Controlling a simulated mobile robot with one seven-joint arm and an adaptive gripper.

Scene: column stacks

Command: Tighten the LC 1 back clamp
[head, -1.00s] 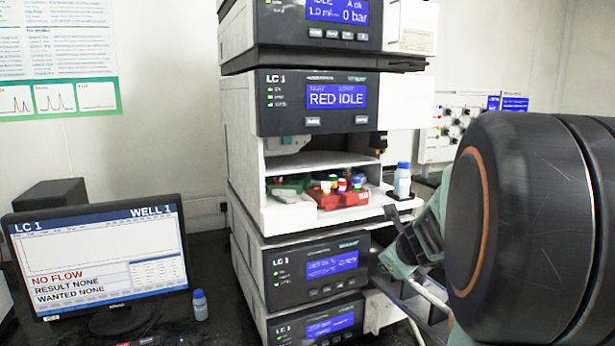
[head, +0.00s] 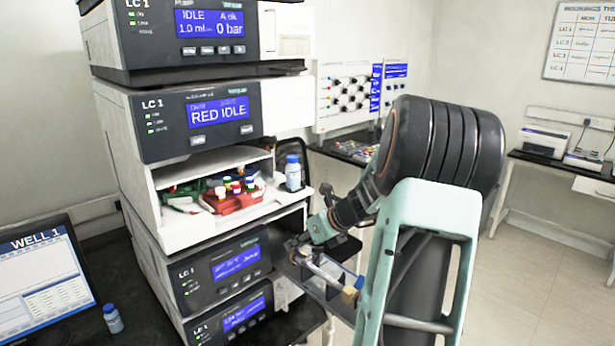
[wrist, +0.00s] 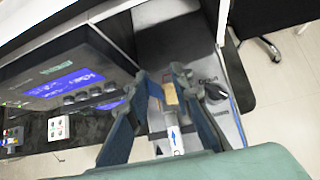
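My gripper (head: 296,246) reaches down over the pulled-out column tray (head: 318,285) on the right side of the LC 1 stack. In the wrist view my gripper (wrist: 162,76) has its two dark fingers apart around a small tan clamp block (wrist: 171,94); I cannot tell whether they touch it. A pale column (wrist: 173,138) with a blue arrow lies below that block. In the head view the column (head: 326,271) runs toward a front tan block (head: 350,294) with a blue piece. The back clamp is mostly hidden by my fingers in the head view.
The LC 1 stack (head: 200,120) stands close to my gripper's left. The monitor (head: 40,285) and a small bottle (head: 113,318) stand left. Open floor (head: 530,270) lies right.

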